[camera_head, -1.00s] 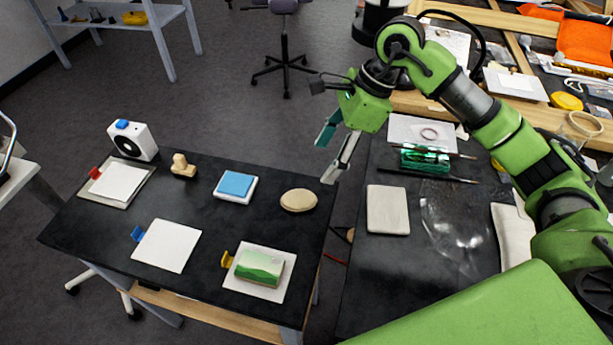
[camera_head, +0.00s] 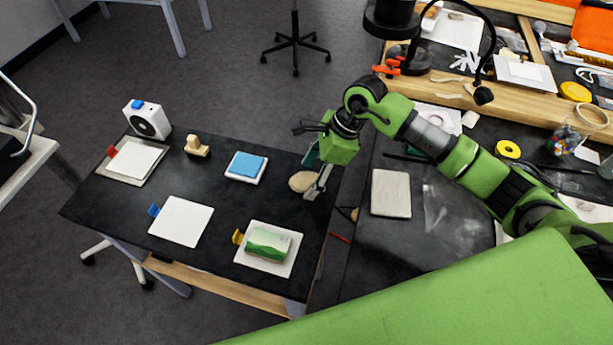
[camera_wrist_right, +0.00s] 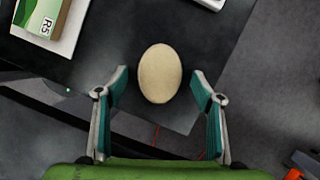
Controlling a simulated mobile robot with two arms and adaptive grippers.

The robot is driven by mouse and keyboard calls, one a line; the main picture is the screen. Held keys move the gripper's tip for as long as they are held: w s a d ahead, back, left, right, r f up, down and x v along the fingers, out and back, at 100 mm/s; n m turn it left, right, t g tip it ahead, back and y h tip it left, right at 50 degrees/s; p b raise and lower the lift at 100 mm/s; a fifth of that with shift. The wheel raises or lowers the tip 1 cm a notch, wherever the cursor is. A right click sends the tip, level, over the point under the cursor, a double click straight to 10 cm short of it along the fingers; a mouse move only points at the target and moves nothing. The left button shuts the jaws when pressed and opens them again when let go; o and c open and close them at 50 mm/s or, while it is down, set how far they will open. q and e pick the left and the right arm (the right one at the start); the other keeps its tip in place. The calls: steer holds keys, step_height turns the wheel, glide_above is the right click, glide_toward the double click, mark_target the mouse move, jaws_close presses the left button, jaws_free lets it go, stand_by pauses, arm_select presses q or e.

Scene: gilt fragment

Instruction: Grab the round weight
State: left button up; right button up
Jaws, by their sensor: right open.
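The round weight (camera_head: 302,181) is a flat, beige oval lying on the dark table near its right edge. In the right wrist view the round weight (camera_wrist_right: 160,73) shows whole, just ahead of and between the two fingers. My right gripper (camera_head: 313,176) is over it in the head view, and one finger hides part of its right side. In the wrist view my right gripper (camera_wrist_right: 160,82) is open and empty, with a finger on each side of the weight and gaps between. Whether the fingers are down at its height is hard to tell. My left gripper is not in view.
On the same dark table (camera_head: 215,165) stand a white device (camera_head: 147,119), a wooden stamp-like block (camera_head: 196,147), a blue pad (camera_head: 247,165), white sheets (camera_head: 181,221) and a green-and-white packet (camera_head: 268,243). A second dark bench (camera_head: 390,255) lies to the right, across a narrow gap.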

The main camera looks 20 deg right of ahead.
steer(key=shift+a+f, duration=0.15)
steer(key=shift+f, duration=0.2)
steer(key=c, duration=1.4)
steer(key=shift+r, duration=0.1)
steer(key=shift+c, duration=0.2)
steer(key=shift+w, duration=0.1)
